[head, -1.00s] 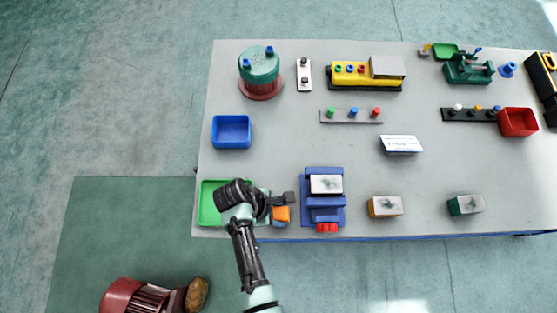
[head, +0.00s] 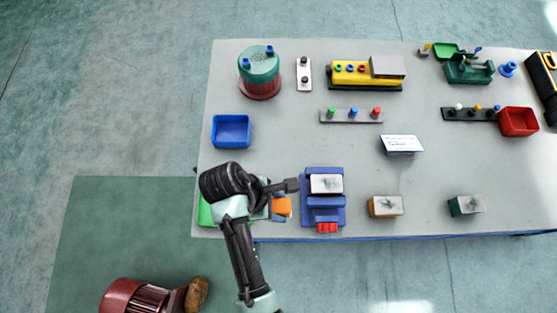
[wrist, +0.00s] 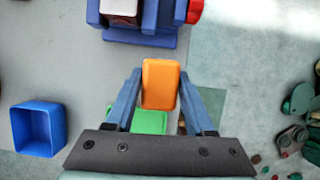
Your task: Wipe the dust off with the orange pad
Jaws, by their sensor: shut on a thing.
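The orange pad (head: 282,207) is between my gripper's fingers, and it also shows in the wrist view (wrist: 160,84). My gripper (wrist: 160,76) is shut on it, above the table's front left part. A blue vise (head: 323,215) with a red knob stands just right of the pad, apart from it. The vise holds a block with a pale top (head: 326,183) bearing a greyish smudge. A yellow-orange block (head: 386,206) and a green block (head: 467,205) further right have similar smudged pale tops. I cannot tell for certain which smudge is the dust.
A green tray (head: 205,213) lies partly hidden under my arm. A blue bin (head: 231,131) stands behind it. A white sign (head: 401,145), a grey strip with coloured pegs (head: 351,116) and a red bin (head: 518,122) are further back. The table between the sign and front blocks is clear.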

